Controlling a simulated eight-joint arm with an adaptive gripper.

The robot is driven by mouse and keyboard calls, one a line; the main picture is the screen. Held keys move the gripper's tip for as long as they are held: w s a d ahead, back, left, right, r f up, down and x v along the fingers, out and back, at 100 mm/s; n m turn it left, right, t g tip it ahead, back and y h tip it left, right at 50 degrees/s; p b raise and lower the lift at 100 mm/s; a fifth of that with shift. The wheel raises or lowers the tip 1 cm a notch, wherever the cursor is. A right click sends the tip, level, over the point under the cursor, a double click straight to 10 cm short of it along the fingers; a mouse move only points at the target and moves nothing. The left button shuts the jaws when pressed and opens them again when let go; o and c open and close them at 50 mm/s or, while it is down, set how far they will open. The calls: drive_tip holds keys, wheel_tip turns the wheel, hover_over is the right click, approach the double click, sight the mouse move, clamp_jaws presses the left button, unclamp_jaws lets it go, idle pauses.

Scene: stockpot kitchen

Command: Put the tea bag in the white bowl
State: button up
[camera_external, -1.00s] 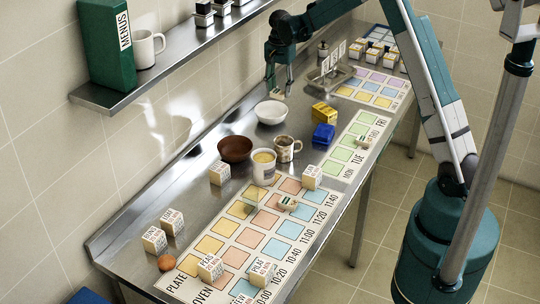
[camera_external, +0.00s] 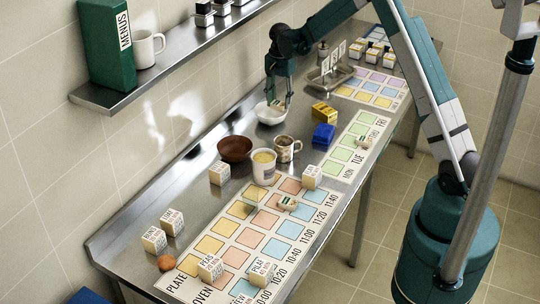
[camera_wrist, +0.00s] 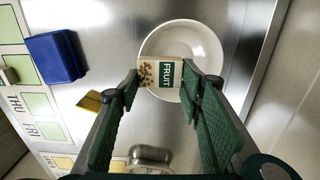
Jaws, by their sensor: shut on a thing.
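The tea bag (camera_wrist: 160,73) is a small cream packet with a green FRUIT label and a brown speckled picture. In the wrist view it sits between my fingertips, and my gripper (camera_external: 277,105) is shut on it. The white bowl (camera_external: 266,118) stands on the steel counter under my gripper in the external view. In the wrist view the bowl (camera_wrist: 208,42) lies behind the tea bag, which overlaps its near part. I cannot tell whether the tea bag touches the bowl. My fingers hide part of the bowl.
A blue box (camera_external: 323,134) and a yellow box (camera_external: 324,112) stand right of the bowl. A brown bowl (camera_external: 234,149), a patterned mug (camera_external: 288,148) and a white tub (camera_external: 263,168) stand nearer the camera. The wall shelf (camera_external: 150,77) is at upper left.

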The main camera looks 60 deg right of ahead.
drive_tip(key=shift+w+f, duration=0.2)
drive_tip(key=shift+f, duration=0.15)
drive_tip(key=shift+f+b, duration=0.4)
drive_tip(key=shift+f, duration=0.15)
drive_tip(key=o, duration=0.8)
drive_tip(key=shift+r, duration=0.15)
drive_tip(key=shift+r+p, duration=0.6)
drive_tip(key=shift+r+b, duration=0.4)
drive_tip(key=shift+r, duration=3.15)
